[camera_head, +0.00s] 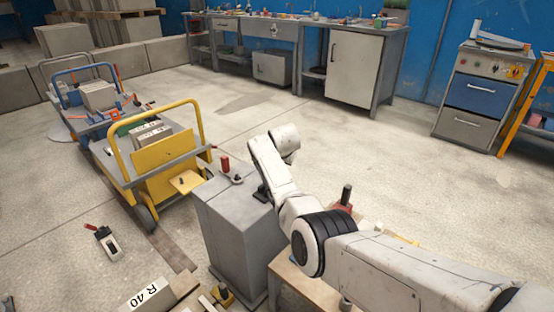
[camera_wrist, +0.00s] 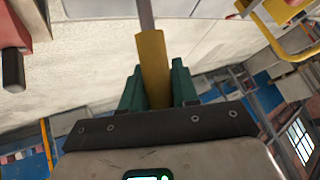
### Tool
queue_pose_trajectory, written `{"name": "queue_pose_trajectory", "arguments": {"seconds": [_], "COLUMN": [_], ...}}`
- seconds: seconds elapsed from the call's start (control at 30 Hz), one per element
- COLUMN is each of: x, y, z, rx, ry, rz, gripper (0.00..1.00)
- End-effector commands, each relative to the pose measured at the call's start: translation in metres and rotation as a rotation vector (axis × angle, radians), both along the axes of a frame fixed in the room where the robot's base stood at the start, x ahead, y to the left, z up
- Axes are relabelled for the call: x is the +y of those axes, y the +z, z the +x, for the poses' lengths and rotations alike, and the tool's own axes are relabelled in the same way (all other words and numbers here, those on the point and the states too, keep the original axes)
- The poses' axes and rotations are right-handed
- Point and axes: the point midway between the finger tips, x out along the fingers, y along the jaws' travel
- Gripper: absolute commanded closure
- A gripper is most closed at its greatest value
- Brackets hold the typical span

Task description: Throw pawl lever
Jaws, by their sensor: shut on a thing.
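In the wrist view, my gripper (camera_wrist: 157,84) has its green fingers on both sides of a lever's yellow grip (camera_wrist: 152,52), shut on it. A thin grey metal rod (camera_wrist: 145,14) runs on from this grip to the picture's top edge. The rod's far end is out of view. In the head view, my white arm reaches over the grey pedestal (camera_head: 232,232), and I cannot make out my fingers or the yellow grip.
A red-handled part (camera_head: 227,168) stands on the pedestal's top. A red block with a black handle (camera_head: 346,195) is right of my arm; its black handle also shows in the wrist view (camera_wrist: 13,70). A yellow cart (camera_head: 165,163) stands left. Open floor lies behind.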

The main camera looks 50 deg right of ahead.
Motion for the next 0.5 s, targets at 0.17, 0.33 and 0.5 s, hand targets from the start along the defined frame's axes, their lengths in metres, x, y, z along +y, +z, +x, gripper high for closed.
{"name": "queue_pose_trajectory", "arguments": {"seconds": [0.17, 0.33, 0.5], "x": [0.0000, -0.0001, -0.0001], "y": [-0.0013, -0.0010, -0.0006], "z": [-0.0001, -0.0002, -0.0002], "rx": [-0.001, -0.002, -0.001], "ry": [-0.001, -0.002, -0.002], "rz": [0.003, 0.002, 0.001], "gripper": [0.70, 0.53, 0.49]}}
